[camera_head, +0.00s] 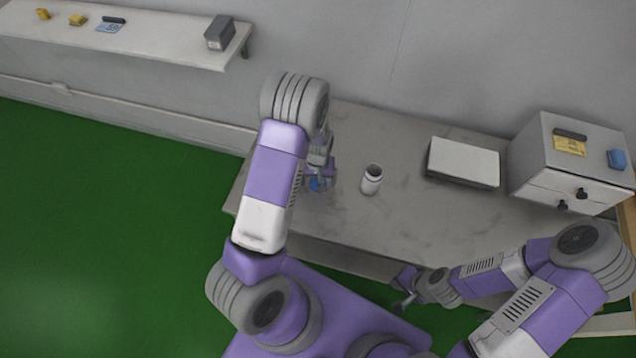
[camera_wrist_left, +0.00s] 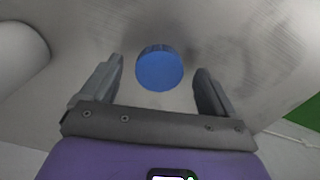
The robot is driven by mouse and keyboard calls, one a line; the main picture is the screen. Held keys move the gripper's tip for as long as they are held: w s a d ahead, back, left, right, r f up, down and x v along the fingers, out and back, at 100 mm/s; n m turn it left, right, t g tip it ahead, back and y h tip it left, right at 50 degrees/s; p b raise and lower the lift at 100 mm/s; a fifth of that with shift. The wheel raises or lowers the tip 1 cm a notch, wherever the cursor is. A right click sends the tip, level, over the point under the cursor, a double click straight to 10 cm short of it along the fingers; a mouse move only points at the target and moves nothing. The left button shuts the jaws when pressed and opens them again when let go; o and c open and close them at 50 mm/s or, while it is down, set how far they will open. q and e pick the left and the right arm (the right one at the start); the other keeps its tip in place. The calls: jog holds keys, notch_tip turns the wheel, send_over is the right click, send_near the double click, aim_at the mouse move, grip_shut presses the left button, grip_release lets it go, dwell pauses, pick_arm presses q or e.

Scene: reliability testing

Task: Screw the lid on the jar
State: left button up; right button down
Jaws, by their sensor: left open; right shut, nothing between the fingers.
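The white jar (camera_head: 372,180) stands upright on the grey table (camera_head: 420,215), with a dark open mouth and no lid on it. The blue lid (camera_head: 315,184) lies on the table to the left of the jar, partly hidden by my left gripper (camera_head: 322,178). In the left wrist view, the lid (camera_wrist_left: 159,68) sits between and beyond the two open fingers of my left gripper (camera_wrist_left: 159,85), not visibly touching either. My right gripper (camera_head: 403,293) is shut and empty, low in front of the table's front edge, away from the jar.
A white box-like object (camera_head: 463,162) lies on the table right of the jar. A drawer cabinet (camera_head: 572,165) with a blue item (camera_head: 617,159) on top stands at the right end. A wall shelf (camera_head: 150,38) with small items is at upper left. The table around the jar is clear.

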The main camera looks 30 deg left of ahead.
pick_arm(q)
jog(key=shift+f, duration=0.6)
jog(key=c, duration=1.1)
jog(key=shift+r, duration=0.15)
notch_tip(320, 180, up, 10)
jog(key=shift+f+p, duration=0.1)
jog(key=shift+p, duration=0.9)
jog(key=shift+d, duration=0.1)
